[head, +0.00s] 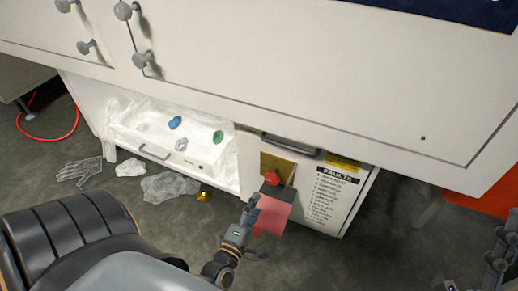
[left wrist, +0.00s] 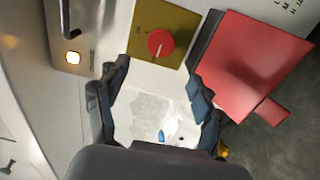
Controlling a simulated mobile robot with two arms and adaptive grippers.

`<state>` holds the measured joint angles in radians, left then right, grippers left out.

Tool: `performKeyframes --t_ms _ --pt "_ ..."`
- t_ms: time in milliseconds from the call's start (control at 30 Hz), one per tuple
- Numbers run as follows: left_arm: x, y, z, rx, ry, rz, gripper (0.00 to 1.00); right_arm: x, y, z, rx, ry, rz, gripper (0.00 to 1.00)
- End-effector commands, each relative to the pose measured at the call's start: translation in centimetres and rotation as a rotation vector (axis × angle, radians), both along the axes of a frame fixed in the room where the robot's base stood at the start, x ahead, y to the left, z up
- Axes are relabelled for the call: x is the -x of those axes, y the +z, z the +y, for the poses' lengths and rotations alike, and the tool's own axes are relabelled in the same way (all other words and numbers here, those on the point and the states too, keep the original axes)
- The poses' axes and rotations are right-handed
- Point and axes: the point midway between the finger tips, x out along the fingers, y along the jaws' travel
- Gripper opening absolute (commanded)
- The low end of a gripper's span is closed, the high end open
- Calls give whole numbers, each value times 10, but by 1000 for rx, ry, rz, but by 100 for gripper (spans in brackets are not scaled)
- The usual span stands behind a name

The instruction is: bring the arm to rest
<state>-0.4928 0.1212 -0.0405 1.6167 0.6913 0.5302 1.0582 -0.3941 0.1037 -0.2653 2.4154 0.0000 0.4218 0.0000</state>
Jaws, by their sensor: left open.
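My left gripper (head: 250,212) is in front of the low white cabinet, just left of a pink-red panel (head: 274,214). In the left wrist view its two dark fingers (left wrist: 160,88) are spread apart with nothing between them. Past them is a red knob (left wrist: 161,43) on a brass plate (left wrist: 158,22), with the red panel (left wrist: 250,62) to the right. The knob also shows in the head view (head: 272,178). My right gripper (head: 497,258) is partly in view at the lower right edge; its fingers are too unclear to read.
An open white drawer or tray (head: 150,148) holds blue and green items. Clear film (head: 172,187) and a glove-like outline (head: 80,170) lie on the floor. A faults label (head: 333,195) is on the cabinet.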

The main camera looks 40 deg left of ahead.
Motion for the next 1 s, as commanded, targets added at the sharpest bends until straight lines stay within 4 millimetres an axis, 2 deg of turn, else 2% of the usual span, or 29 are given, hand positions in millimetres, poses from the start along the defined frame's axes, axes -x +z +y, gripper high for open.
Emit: performKeyframes --t_ms 533,667,767,833,867,900,967,1000 --pt "1 0 0 0 0 0 68 0 0 0 0 0 0 40" --pt "2 1 -5 -34 -17 41 68 -15 -9 4 19 -1 60 40" --pt "7 -5 -15 -121 -65 141 68 -46 -37 11 60 -5 199 40" --pt "14 -13 -26 -215 -122 244 68 -71 -74 17 104 -9 344 40" --pt "18 -17 -31 -260 -151 293 68 -80 -93 18 124 -11 414 40" --pt "26 -24 -38 -324 -195 361 68 -90 -121 20 152 -13 511 40" --pt "39 -35 -48 -421 -268 459 68 -98 -166 19 194 -16 659 40" --pt "50 -42 -53 -484 -319 523 68 -99 -197 18 221 -20 757 40"
